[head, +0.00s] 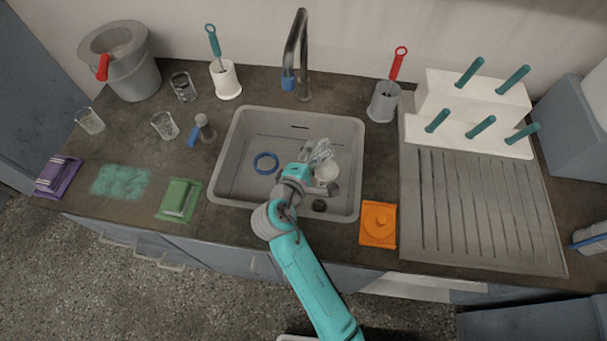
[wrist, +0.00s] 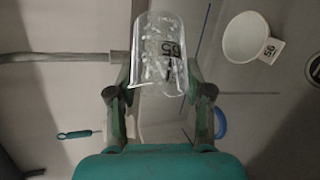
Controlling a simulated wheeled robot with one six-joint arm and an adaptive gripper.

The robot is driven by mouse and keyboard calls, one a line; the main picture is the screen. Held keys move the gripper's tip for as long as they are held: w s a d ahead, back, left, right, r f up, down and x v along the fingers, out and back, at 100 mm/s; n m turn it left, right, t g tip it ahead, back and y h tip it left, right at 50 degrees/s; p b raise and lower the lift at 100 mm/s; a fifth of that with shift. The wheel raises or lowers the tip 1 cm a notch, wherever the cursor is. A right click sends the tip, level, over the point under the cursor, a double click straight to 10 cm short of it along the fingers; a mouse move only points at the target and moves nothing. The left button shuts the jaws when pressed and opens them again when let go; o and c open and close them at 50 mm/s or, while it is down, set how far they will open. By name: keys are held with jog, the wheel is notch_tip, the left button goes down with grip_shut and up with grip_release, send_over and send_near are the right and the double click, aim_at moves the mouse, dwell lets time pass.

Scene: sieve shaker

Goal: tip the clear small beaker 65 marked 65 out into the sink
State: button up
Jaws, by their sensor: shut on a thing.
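The clear small beaker 65 (wrist: 160,45) is between the fingers of my gripper (wrist: 158,78) in the wrist view. Its number label appears upside down there, and white specks or drops show on or in its clear wall. My gripper is shut on it. In the head view my gripper (head: 305,166) holds the beaker (head: 319,151) over the sink (head: 240,165), apart from the sink walls. The beaker looks tilted; I cannot tell how far, or whether anything is leaving it.
A white bowl (wrist: 246,38) with a number tag sits in the sink, close to the beaker; a blue ring (head: 265,163) lies left. The tap (head: 294,55) stands behind. Several glasses, including one glass (head: 165,125), stand left. The drainboard (head: 480,210) and rack (head: 470,103) are right.

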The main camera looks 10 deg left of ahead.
jog(key=shift+s+a+t, duration=0.1)
jog(key=shift+a+t, duration=0.05)
jog(key=shift+t, duration=0.25)
dwell(0.5)
jog(key=shift+r, duration=0.1)
jog(key=shift+w+d+g, duration=0.2)
jog(key=shift+g, duration=0.5)
jog(key=shift+w+d+m+g+y, duration=0.4)
jog(key=shift+w+d+g+y, duration=0.1)
jog(key=shift+d+g, duration=0.1)
jog(key=shift+a+f, duration=0.1)
jog(key=shift+f, duration=0.15)
jog(key=shift+g+y, duration=0.3)
